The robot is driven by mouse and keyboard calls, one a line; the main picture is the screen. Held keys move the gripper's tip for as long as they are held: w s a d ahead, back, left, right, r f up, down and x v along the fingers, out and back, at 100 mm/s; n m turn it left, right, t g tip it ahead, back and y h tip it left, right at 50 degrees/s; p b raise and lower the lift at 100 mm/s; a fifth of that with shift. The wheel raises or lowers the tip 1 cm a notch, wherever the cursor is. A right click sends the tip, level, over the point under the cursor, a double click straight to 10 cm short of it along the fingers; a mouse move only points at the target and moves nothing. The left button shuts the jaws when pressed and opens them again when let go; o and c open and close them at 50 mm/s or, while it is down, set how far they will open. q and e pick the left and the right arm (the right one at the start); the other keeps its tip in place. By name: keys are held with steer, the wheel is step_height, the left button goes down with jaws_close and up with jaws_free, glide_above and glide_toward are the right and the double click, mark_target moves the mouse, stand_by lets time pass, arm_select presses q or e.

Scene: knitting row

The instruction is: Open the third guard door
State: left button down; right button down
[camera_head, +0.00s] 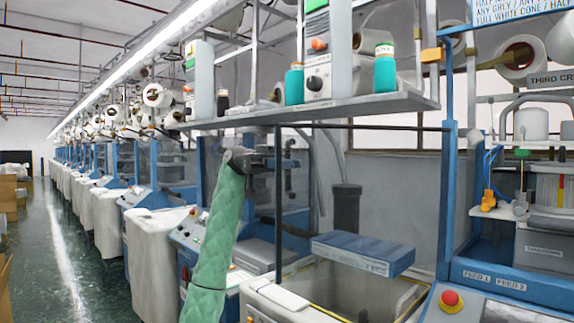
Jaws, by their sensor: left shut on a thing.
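A clear guard door with a thin dark frame (278,215) stands in front of the knitting machine at the centre right. Its top rail runs right toward a blue post (447,200). My left arm, in a green quilted sleeve, rises from the bottom of the picture. My left gripper (268,160) is level with the upper part of the frame's left upright and is shut there, apparently on the door's handle or edge. The fingertips are small and dark against the machine, so the exact grip is unclear. My right gripper is out of view.
A red stop button (451,299) sits at lower right. A blue-topped box (362,250) shows behind the pane. A clear green aisle (60,260) runs along the machines at left.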

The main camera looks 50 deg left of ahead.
arm_select(q)
steer(key=c, duration=1.5)
jaws_free()
steer(key=shift+w+f, duration=0.15)
steer(key=shift+f, duration=0.05)
steer(key=shift+r, duration=0.1)
